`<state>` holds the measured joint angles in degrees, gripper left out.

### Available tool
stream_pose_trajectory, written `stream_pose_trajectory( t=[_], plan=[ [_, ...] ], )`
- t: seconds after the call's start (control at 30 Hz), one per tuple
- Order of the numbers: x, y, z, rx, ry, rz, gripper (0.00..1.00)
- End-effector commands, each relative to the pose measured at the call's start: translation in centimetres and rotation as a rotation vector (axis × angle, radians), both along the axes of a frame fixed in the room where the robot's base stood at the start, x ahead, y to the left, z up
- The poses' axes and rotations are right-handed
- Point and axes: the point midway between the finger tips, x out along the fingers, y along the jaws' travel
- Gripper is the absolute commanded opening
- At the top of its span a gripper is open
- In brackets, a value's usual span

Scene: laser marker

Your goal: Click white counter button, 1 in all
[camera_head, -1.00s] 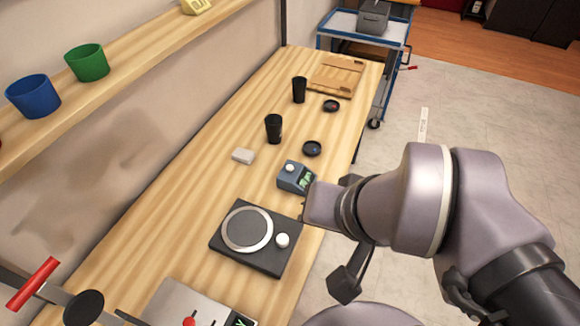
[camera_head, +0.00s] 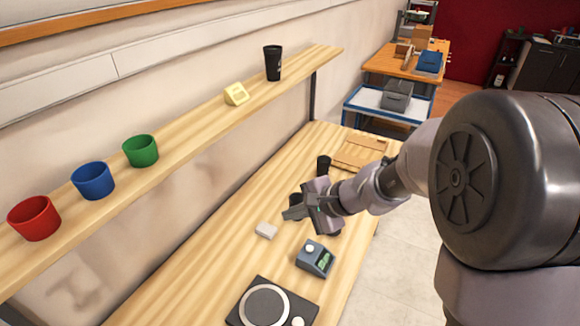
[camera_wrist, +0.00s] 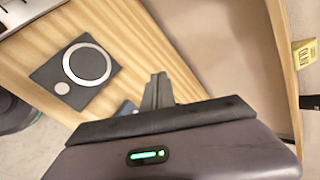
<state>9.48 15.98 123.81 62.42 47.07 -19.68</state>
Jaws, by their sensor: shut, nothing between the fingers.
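The counter (camera_head: 317,262) is a small blue-grey box with a green display, standing on the wooden table. Its white button (camera_head: 310,247) is on top. In the wrist view only a blue corner of the counter (camera_wrist: 127,107) shows beside the fingers, and its button is hidden. My gripper (camera_head: 287,214) is shut and empty. In the head view it appears above and to the left of the counter, over the table and apart from the button. Its closed fingers (camera_wrist: 158,80) also show in the wrist view.
A black device with a silver ring (camera_head: 240,311) lies in front of the counter. A small white block (camera_head: 266,230) lies left of it. A black cup (camera_head: 323,166) stands behind my gripper. A shelf (camera_head: 200,135) with coloured cups runs along the wall.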

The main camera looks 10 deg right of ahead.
Motion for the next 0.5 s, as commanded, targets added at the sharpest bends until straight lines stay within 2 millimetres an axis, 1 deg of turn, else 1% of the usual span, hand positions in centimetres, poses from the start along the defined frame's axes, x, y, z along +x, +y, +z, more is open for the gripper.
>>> stream_pose_trajectory(
  t=[0.03, 0.07, 0.1, 0.17, 0.2, 0.3, 0.4, 0.5],
  plan=[
    [1.4, -0.7, -0.9, 0.030, 0.025, -0.049, 0.00],
    [2.3, -1.1, -1.7, 0.051, 0.038, -0.086, 0.00],
    [3.5, -1.8, -2.9, 0.076, 0.056, -0.135, 0.00],
    [5.1, -3.0, -4.9, 0.110, 0.083, -0.210, 0.00],
    [6.0, -3.7, -6.4, 0.129, 0.101, -0.261, 0.00],
    [7.5, -5.6, -9.9, 0.165, 0.140, -0.373, 0.00],
    [8.1, -7.0, -12.7, 0.184, 0.170, -0.455, 0.00],
    [8.4, -7.9, -14.5, 0.194, 0.189, -0.506, 0.00]
  ],
)
